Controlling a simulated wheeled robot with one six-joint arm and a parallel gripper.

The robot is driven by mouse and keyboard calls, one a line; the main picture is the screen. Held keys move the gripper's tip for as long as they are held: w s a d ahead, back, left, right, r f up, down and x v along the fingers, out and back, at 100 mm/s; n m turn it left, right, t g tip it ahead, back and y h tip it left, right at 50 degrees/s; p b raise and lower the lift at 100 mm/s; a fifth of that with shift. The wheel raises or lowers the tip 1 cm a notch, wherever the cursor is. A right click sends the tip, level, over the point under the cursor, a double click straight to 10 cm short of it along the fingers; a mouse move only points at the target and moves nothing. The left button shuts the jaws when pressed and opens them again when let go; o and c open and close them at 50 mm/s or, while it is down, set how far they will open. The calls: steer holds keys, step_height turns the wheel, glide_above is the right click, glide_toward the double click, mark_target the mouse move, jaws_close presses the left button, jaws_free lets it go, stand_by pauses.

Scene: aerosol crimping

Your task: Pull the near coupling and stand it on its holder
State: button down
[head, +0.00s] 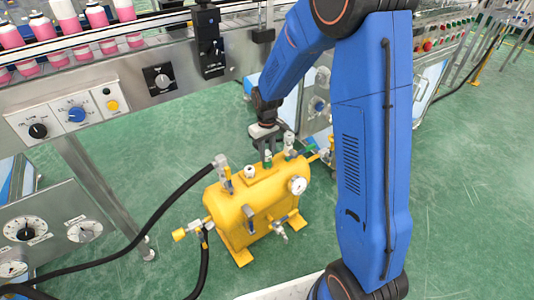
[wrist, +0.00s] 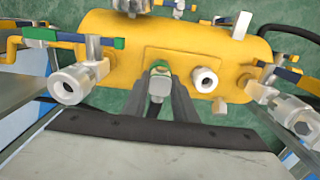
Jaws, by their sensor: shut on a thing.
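A yellow tank (head: 262,205) stands on the green floor in the head view and fills the top of the wrist view (wrist: 215,45). My gripper (head: 267,155) points down at the tank's top, its fingers shut on a small grey coupling with a green part (wrist: 160,70). The fingers hide most of this coupling, and I cannot tell whether it still sits in the tank. Beside it is a pale round fitting (head: 249,171) with a dark central hole, also in the wrist view (wrist: 205,80). I cannot tell which fitting is the holder.
A hose connector (head: 220,161) with a black hose rises at the tank's left end. A silver fitting (wrist: 70,84) with a green-handled valve flanks my gripper in the wrist view. A pressure gauge (head: 297,185) sits on the tank's front. A conveyor with pink bottles (head: 42,27) runs behind.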

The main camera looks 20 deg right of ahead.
steer(key=c, duration=1.4)
jaws_free()
steer(key=shift+o, duration=0.2)
step_height(320, 180, up, 17)
steer(key=shift+r, duration=0.15)
